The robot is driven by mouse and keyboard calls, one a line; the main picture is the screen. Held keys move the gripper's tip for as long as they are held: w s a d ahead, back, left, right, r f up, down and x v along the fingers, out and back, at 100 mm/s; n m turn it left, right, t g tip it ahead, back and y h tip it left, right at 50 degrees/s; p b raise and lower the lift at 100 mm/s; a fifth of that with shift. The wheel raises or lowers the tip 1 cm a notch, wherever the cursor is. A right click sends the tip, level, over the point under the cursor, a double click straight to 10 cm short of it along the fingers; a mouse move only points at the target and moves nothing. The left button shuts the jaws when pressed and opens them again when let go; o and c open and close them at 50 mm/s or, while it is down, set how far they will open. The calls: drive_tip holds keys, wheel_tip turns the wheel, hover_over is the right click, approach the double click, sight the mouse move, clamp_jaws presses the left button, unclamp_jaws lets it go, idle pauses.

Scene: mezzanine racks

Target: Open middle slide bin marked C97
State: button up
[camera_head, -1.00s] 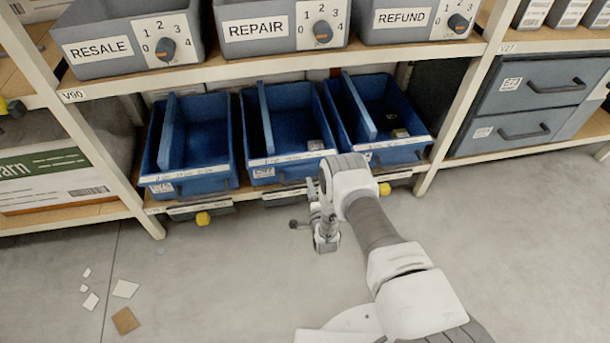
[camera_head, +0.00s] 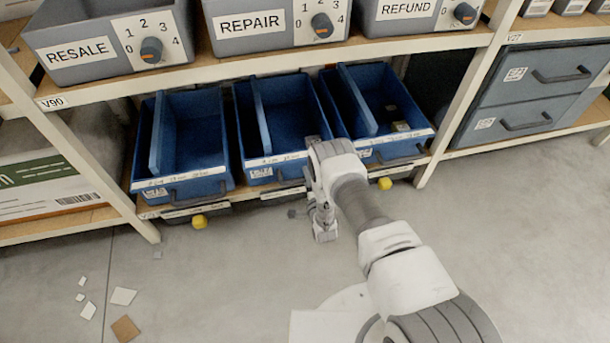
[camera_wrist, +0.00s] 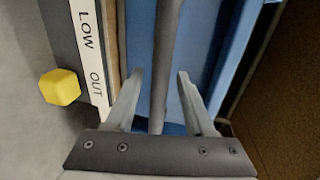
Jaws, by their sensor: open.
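Three blue slide bins sit side by side on the lower shelf. The middle bin (camera_head: 262,174) shows its front left part; my arm covers its right front corner, and its label is too small to read. My gripper (camera_wrist: 158,82) is open in the wrist view. A dark grey handle bar (camera_wrist: 166,50) runs between its two fingers, with a gap visible on each side. Blue bin surface (camera_wrist: 202,40) lies behind the bar. In the head view my wrist is at the front right of the middle bin, and the fingers cannot be made out.
The left bin (camera_head: 185,178) and right bin (camera_head: 395,148) flank it. Yellow knobs (camera_head: 200,221) sit below the shelf edge; one knob (camera_wrist: 60,87) shows beside a "LOW OUT" strip (camera_wrist: 90,50). A shelf of grey boxes (camera_head: 250,38) is above. Tile pieces (camera_head: 125,328) lie on the floor.

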idle(0.3)
clamp_jaws()
idle(1.3)
